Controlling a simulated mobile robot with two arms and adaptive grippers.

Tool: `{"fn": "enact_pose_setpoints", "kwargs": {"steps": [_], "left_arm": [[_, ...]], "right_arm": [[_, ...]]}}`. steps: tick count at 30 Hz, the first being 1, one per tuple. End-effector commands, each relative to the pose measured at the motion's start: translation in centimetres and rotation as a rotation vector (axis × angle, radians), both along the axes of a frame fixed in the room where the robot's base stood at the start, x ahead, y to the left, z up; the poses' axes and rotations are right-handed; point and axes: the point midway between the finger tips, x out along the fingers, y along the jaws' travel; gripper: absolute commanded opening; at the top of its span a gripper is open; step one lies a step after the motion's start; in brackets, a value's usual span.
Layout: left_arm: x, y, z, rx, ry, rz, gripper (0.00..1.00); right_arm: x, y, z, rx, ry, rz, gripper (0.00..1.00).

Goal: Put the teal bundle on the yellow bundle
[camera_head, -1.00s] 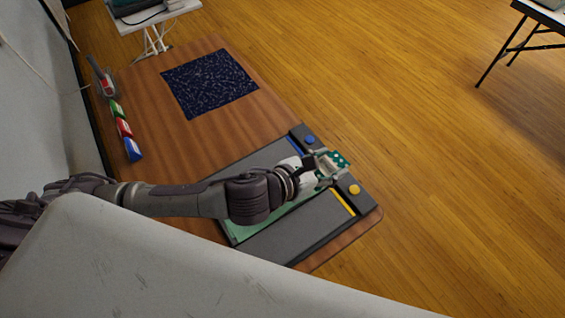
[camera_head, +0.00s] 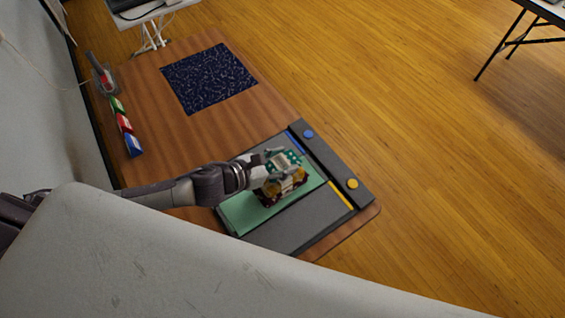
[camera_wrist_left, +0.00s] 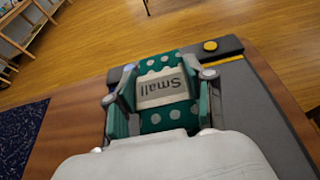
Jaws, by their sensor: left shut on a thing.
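The teal bundle with pale dots (camera_head: 294,157) is held in my left gripper (camera_head: 281,162). In the left wrist view the teal bundle (camera_wrist_left: 157,66) carries a pale band reading "Small", and the fingers of the left gripper (camera_wrist_left: 162,92) are shut on its two sides. Just below it in the head view is the yellow bundle (camera_head: 287,188), with dark red parts around it, on the green panel (camera_head: 245,212). The gripper and teal bundle partly cover it; I cannot tell whether the two bundles touch. My right gripper is not in view.
The green panel lies on a dark grey board with a blue button (camera_head: 308,133) and a yellow button (camera_head: 352,184). A navy speckled cloth (camera_head: 208,78) lies farther back on the wooden table. Red, green and blue items (camera_head: 124,124) line its left edge.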

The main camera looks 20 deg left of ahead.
Motion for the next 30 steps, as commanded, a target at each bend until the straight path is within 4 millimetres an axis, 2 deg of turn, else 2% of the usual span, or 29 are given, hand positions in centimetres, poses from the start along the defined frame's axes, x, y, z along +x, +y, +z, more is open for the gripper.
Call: {"fn": "enact_pose_setpoints", "kwargs": {"steps": [4, 15, 16, 20, 30], "left_arm": [[0.0, -0.1, -1.6, -0.001, 0.0, 0.001, 0.19], [0.0, 0.0, -2.1, 0.001, -0.002, -0.001, 0.19], [0.0, 0.0, -2.0, 0.001, -0.002, -0.001, 0.57], [0.0, 0.0, -1.9, 0.0, -0.001, 0.0, 0.78], [0.0, 0.0, -1.7, 0.0, -0.001, 0.0, 0.79]], "right_arm": [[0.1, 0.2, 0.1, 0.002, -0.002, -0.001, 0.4], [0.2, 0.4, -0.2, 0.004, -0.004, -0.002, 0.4], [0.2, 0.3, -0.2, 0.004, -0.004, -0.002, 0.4], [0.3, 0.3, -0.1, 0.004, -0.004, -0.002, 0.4], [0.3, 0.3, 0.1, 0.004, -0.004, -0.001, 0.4]]}}
